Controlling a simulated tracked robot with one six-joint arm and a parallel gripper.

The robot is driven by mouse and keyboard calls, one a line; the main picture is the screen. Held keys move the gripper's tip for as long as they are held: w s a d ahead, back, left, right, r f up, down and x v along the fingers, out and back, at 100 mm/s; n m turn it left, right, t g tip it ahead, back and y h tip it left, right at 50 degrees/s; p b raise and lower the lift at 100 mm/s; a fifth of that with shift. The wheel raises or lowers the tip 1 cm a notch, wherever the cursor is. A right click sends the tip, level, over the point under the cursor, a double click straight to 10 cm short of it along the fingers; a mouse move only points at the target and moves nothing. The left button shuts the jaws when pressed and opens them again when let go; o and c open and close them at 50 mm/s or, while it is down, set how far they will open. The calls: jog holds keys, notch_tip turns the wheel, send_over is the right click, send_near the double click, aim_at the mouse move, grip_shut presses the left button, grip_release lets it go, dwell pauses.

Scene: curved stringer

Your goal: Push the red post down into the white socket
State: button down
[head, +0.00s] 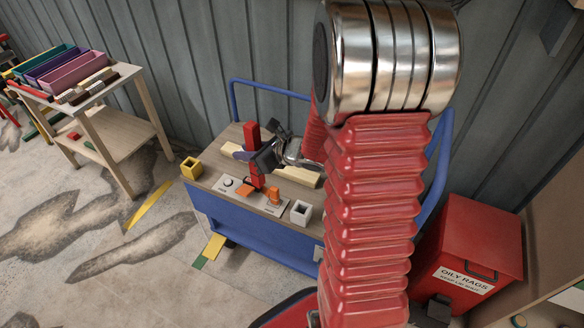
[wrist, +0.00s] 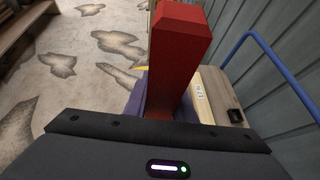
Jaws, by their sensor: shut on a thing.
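The red post (head: 252,134) is upright in the head view, held at mid-height by my gripper (head: 262,162). Its lower end shows below the fingers, over the trolley top; I cannot tell whether it touches anything. In the wrist view the post (wrist: 178,50) rises large beyond the dark gripper body, which hides its lower part. My gripper is shut on the post. The white socket (head: 300,212), a square open-topped block, stands at the front edge of the trolley top, to the right of and nearer than the post. It does not show in the wrist view.
The blue trolley (head: 262,240) also bears a yellow square socket (head: 191,168) at its left corner, a light panel (head: 236,189) with orange pieces, and pale wooden bars (head: 298,175). A blue rail (head: 270,89) runs behind. A red rag bin (head: 470,255) stands right.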

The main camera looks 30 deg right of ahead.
jog(key=s+d+f+n, duration=0.1)
jog(key=s+d+f, duration=0.1)
jog(key=s+d, duration=0.2)
jog(key=s+d+f+y, duration=0.1)
jog(key=s+d+f, duration=0.2)
jog(key=d, duration=0.3)
jog(key=shift+s+d+f+n+g, duration=0.25)
jog(key=shift+s+n+g, duration=0.15)
jog(key=shift+s, duration=0.25)
jog(key=shift+w+f, duration=0.1)
jog(key=shift+f, duration=2.8)
notch_tip(320, 180, down, 7)
dwell(2.8)
jog(key=c, duration=1.4)
grip_release()
jog(key=shift+r, duration=0.1)
